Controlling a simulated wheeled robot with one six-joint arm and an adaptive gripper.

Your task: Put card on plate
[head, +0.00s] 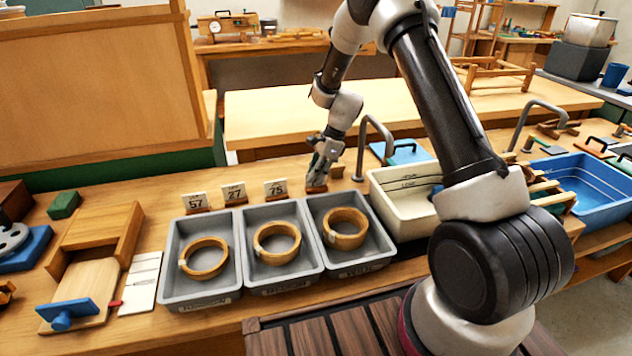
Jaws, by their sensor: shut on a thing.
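My gripper (318,179) is at the back of the bench, behind the right-hand grey tray. It points down and is shut on a small card with a reddish-brown wooden base (316,188). The fingers hide most of that card, and I cannot tell whether its base touches the bench. Three number cards stand upright on similar bases to its left: 57 (196,201), 27 (234,193) and 75 (275,188). I cannot make out a plate for certain.
Three grey trays (170,270), each with a wooden ring, stand in front of the cards. A cream sink (402,205) and tap (375,135) are right of my gripper. A wooden box (105,235) and white ruled sheet (141,283) lie at left.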

